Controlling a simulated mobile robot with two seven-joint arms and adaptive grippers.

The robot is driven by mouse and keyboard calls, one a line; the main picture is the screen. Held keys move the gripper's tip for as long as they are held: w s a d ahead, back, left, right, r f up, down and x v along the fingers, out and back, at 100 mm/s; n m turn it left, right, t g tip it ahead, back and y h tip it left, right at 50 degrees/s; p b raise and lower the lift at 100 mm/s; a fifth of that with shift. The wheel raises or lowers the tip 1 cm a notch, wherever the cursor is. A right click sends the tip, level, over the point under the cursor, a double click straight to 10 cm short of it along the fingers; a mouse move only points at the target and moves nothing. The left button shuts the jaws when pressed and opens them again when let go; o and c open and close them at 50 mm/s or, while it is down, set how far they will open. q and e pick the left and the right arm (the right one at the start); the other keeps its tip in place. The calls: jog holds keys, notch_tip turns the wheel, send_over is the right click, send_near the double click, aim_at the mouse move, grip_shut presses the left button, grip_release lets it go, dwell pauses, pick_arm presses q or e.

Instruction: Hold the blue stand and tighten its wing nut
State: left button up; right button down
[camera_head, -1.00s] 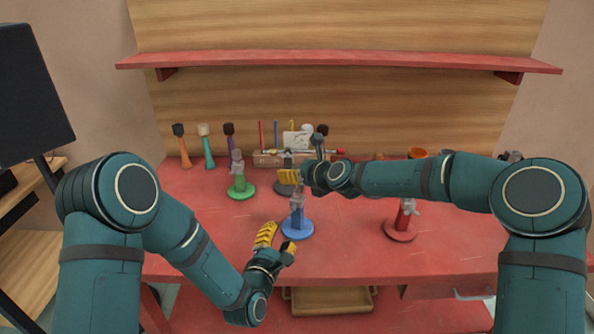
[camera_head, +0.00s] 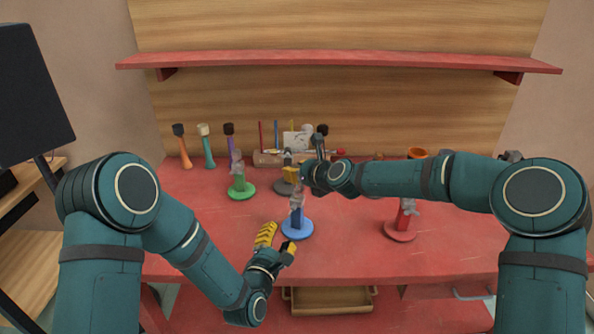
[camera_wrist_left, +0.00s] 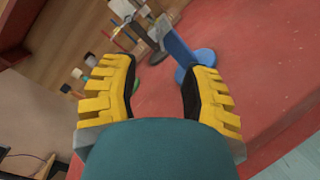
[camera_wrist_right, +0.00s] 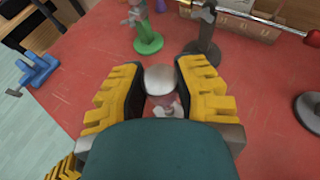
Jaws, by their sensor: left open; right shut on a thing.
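The blue stand (camera_head: 297,226) stands upright on its round base near the front middle of the red table. It carries a grey clamp-like top (camera_head: 297,199), and its wing nut is too small to tell apart. The stand also shows in the left wrist view (camera_wrist_left: 183,48) and in the right wrist view (camera_wrist_right: 38,70). My left gripper (camera_head: 277,243) is open and empty, just front-left of the stand, apart from it. My right gripper (camera_head: 291,178) is above and behind the stand, shut on a small grey rounded thing (camera_wrist_right: 160,78), which the fingers partly hide.
A green stand (camera_head: 241,190) is behind left, a dark grey stand (camera_wrist_right: 202,38) behind, and a red stand (camera_head: 402,225) to the right. Several mallets stand at the back left. A wooden box (camera_head: 267,159) is at the back. The table's front left is clear.

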aim_at(291, 213)
dwell(0.3)
pick_arm(q)
jog(key=o, duration=0.5)
jog(key=w+d+m, duration=0.1)
jog(key=w+m, duration=0.2)
jog(key=m, duration=0.1)
jog(key=w+d+m, duration=0.1)
jog(key=w+m, duration=0.3)
jog(key=w+d+m, duration=0.1)
jog(key=w+m, duration=0.2)
jog(key=m, duration=0.2)
jog(key=shift+w+d, duration=0.1)
jog(key=shift+w, duration=0.05)
dwell(0.3)
jog(key=c, duration=1.2)
